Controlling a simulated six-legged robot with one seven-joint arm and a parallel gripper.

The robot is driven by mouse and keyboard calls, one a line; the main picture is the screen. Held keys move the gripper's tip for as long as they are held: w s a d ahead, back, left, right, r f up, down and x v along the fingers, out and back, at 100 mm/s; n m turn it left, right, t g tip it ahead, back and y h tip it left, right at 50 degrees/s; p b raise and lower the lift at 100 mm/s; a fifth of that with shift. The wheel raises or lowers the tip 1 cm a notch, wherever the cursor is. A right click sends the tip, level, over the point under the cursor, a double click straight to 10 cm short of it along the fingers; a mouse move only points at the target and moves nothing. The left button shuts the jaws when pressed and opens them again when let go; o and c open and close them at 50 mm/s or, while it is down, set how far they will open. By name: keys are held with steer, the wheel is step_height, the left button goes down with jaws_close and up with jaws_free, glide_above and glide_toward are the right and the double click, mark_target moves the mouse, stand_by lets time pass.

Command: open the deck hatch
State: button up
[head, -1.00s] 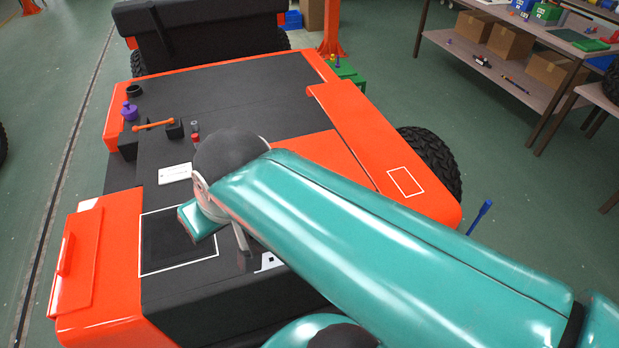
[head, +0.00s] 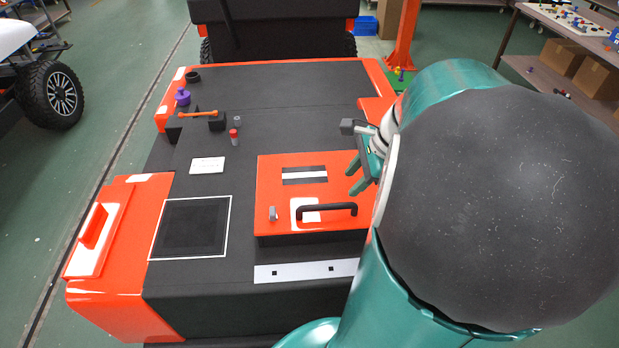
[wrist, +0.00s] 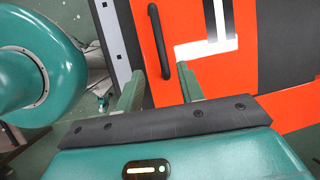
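The deck hatch (head: 277,222) is an orange square panel on the black cart deck and looks shut. A black bar handle (head: 327,209) runs across its near part, and a small grey latch or knob (head: 273,214) stands to the left of the handle. My gripper (head: 354,176) is over the right edge of the hatch, past the handle's right end. In the wrist view, my gripper's two fingers (wrist: 162,75) are well apart and empty. The black handle (wrist: 157,35) shows ahead between their lines; I cannot tell the height gap.
A white strip (head: 285,273) lies along the front of the hatch. Left of the hatch are a white-outlined dark square (head: 193,228) and a white label (head: 208,165). A red-topped peg (head: 235,136), an orange lever (head: 198,114) and a purple knob (head: 182,97) stand farther back.

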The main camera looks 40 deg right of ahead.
mark_target(329, 205)
steer(key=x, duration=1.1)
steer(key=shift+w+a, duration=0.1)
steer(key=shift+r, duration=0.1)
jaws_close()
